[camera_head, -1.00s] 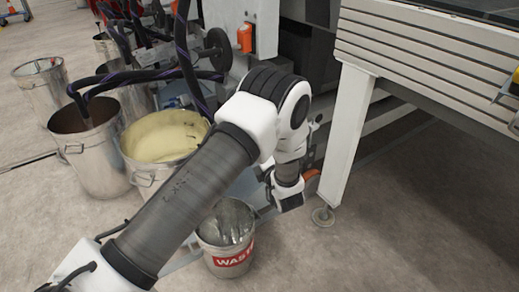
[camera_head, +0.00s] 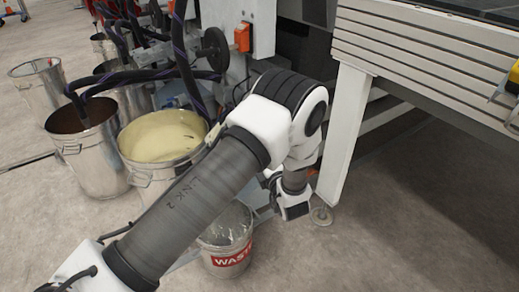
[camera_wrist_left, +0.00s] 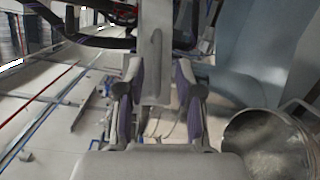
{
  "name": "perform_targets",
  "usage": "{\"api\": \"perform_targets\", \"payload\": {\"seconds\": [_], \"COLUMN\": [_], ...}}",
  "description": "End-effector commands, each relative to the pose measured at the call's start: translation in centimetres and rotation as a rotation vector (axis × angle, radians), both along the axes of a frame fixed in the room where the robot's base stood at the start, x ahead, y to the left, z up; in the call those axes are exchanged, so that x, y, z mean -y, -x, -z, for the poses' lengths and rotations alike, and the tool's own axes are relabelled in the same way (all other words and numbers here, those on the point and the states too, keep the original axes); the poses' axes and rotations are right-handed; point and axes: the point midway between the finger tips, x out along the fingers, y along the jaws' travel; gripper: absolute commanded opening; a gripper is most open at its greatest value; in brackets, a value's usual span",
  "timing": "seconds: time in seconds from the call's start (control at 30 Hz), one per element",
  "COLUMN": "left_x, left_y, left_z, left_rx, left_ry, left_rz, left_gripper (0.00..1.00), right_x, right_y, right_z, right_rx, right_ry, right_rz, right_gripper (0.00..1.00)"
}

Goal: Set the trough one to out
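My left arm reaches in from the left in the head view and bends down beside the machine; its wrist (camera_head: 293,203) hangs near the white machine leg, and the fingers are hidden. In the left wrist view my left gripper (camera_wrist_left: 160,112) has its two purple-padded fingers apart. A pale grey upright bar (camera_wrist_left: 155,50) with a slot shows between and beyond them; I cannot tell whether they touch it. I cannot make out for sure which part is trough one, or its setting. My right gripper is in neither view.
A waste bucket (camera_head: 230,258) stands under my arm and shows in the left wrist view (camera_wrist_left: 265,145). Several metal buckets with hoses, one holding cream paint (camera_head: 162,137), stand at left. A white machine leg (camera_head: 345,135) stands right of my wrist. Floor at right is clear.

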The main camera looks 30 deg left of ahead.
Motion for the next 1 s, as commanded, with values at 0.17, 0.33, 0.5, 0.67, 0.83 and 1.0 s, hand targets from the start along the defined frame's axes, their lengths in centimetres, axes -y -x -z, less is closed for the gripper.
{"api": "perform_targets", "payload": {"seconds": [0.17, 0.33, 0.5, 0.67, 0.83, 1.0], "left_x": [3.1, 4.0, 4.0, 3.9, 3.7, 0.3], "left_y": [1.9, 2.7, 2.7, 2.7, 3.0, 7.8], "left_z": [-0.2, -0.2, -0.2, -0.2, 0.5, 7.1], "left_rx": [0.0, 0.0, 0.001, 0.0, -0.015, -0.228], "left_ry": [-0.002, -0.001, 0.0, 0.0, 0.002, 0.037], "left_rz": [0.007, 0.004, 0.003, 0.003, -0.002, -0.008], "left_gripper": [0.35, 0.35, 0.35, 0.35, 0.35, 0.35], "right_x": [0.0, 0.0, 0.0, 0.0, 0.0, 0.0], "right_y": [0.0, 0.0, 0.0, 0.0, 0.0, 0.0], "right_z": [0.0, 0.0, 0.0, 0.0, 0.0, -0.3], "right_rx": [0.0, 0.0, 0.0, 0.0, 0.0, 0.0], "right_ry": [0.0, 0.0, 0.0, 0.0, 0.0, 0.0], "right_rz": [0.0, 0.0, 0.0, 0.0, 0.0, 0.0], "right_gripper": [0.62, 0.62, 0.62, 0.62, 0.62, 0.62]}}
